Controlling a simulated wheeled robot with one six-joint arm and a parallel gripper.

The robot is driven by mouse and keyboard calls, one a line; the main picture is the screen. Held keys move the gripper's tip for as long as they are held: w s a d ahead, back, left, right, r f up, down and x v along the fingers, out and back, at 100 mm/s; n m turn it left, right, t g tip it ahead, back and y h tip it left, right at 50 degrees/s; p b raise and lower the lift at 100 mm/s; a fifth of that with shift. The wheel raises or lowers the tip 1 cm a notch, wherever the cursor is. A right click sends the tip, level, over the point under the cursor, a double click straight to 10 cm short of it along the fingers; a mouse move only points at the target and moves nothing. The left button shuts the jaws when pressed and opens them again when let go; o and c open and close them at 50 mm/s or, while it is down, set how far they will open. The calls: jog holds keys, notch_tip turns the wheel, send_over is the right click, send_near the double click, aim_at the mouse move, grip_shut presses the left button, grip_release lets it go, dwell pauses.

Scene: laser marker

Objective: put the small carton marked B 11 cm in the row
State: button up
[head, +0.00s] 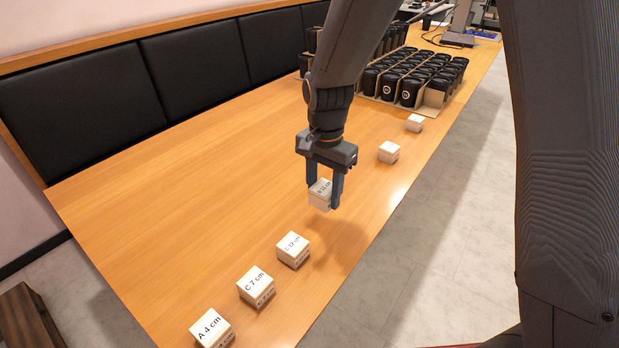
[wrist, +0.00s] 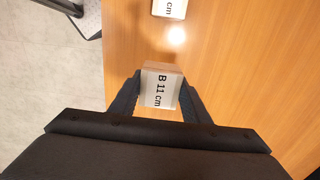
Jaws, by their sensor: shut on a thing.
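The small white carton marked B 11 cm (wrist: 160,90) is between the fingers of my gripper (wrist: 158,100) in the wrist view. In the head view my gripper (head: 325,188) is shut on this carton (head: 320,195) and holds it above the wooden table (head: 190,180), with a shadow below. A row of cartons lies nearer the front: A 4 cm (head: 212,328), C 7 cm (head: 256,287) and C 12 cm (head: 293,249). The held carton is beyond C 12 cm. Two more white cartons (head: 388,152) (head: 414,123) stand farther back, their labels unreadable in the head view.
Black cups in cardboard trays (head: 415,80) stand at the back of the table. Black padded backrests (head: 195,70) line the left side. The table's right edge drops to a grey floor (head: 450,230). The table's left half is clear.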

aim_at(324, 187)
jog(key=shift+f+p, duration=0.4)
jog(key=shift+f, duration=3.6)
jog(key=shift+f, duration=0.15)
jog(key=o, duration=1.1)
notch_tip(324, 187, up, 12)
jog(key=shift+r+b, duration=0.15)
jog(key=shift+b, duration=0.55)
jog(key=s+d+n, duration=0.2)
jog(key=s+d, duration=0.3)
jog(key=s+d+n, duration=0.3)
jog(key=s+d, duration=0.1)
jog(key=s, duration=0.1)
jog(key=s+d+n, duration=0.2)
jog(key=s+d, duration=0.3)
jog(key=shift+d+n, duration=0.3)
jog(key=shift+d, duration=0.05)
